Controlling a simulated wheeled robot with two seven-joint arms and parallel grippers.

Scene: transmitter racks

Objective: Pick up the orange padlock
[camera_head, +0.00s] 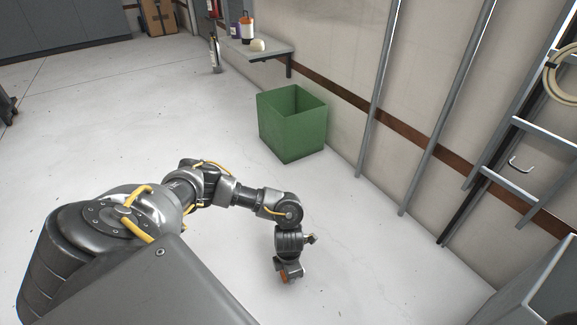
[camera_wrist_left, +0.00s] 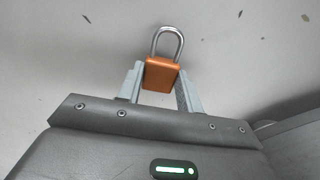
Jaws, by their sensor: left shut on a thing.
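The orange padlock (camera_wrist_left: 161,75) with its silver shackle (camera_wrist_left: 168,42) is between the two fingers of my left gripper (camera_wrist_left: 160,88) in the left wrist view. The fingers are shut on the sides of its body, and the shackle points away from the gripper. I cannot tell how far the padlock is above the floor. My right gripper is not in view.
A green open bin (camera_head: 292,124) stands on the floor by the wall. A wall shelf (camera_head: 270,53) behind it holds bottles and a pale round item. Metal rails and a rack (camera_head: 515,190) line the right wall.

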